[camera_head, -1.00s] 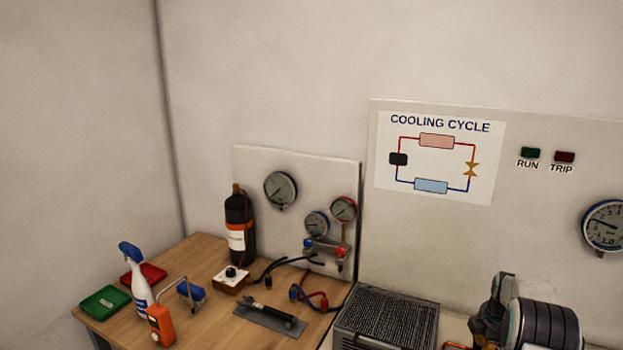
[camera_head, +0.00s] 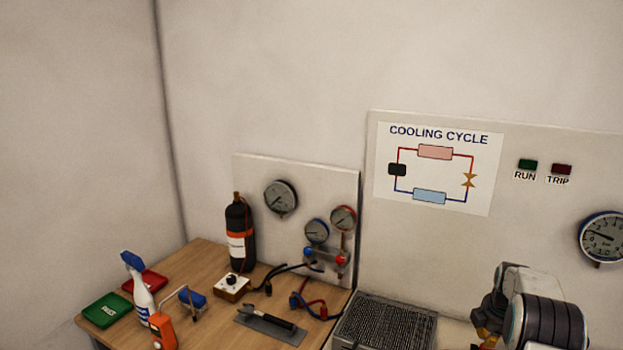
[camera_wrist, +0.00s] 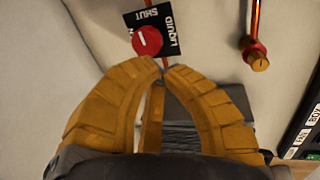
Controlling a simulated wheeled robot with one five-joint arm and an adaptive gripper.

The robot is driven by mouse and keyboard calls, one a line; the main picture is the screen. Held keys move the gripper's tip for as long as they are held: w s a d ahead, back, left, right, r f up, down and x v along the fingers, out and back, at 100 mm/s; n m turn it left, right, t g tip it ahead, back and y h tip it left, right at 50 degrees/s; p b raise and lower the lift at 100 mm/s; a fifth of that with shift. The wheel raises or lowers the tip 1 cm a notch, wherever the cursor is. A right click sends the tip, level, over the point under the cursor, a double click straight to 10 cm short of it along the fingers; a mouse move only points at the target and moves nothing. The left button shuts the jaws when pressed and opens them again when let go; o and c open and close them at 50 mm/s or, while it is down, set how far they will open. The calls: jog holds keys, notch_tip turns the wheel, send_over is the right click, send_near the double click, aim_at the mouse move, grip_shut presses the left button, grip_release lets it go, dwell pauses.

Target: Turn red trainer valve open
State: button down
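In the wrist view a round red valve knob (camera_wrist: 147,41) with a white pointer line sits on a black plate (camera_wrist: 172,22) lettered SHUT and LIQUID. More lettering at the plate's left is mostly hidden by the knob. The pointer line is close to upright in the picture. My gripper (camera_wrist: 164,66) has two ridged yellow fingers whose tips come together just below the knob, with only a slight gap and nothing visibly held. Whether a tip touches the knob I cannot tell. In the head view my arm stands at the lower right; the knob does not show there.
In the wrist view a red-gold pipe (camera_wrist: 256,40) with a red fitting is right of the knob, and a grey ribbed block (camera_wrist: 182,130) is behind the fingers. In the head view a grey finned unit (camera_head: 385,322) stands left of my arm, beside a cluttered wooden bench (camera_head: 205,315).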

jog(key=shift+r, duration=0.1)
notch_tip(320, 180, down, 6)
jog(key=b, duration=0.3)
jog(key=shift+a, duration=0.1)
dwell(0.8)
jog(key=shift+s+f, duration=0.1)
jog(key=shift+f, duration=0.1)
jog(key=shift+w+d+r+p, duration=0.1)
jog(key=shift+w+d+p, duration=0.2)
jog(key=shift+w+d, duration=0.15)
dwell(1.2)
jog(key=shift+s+a+b, duration=0.35)
jog(key=shift+b, duration=0.1)
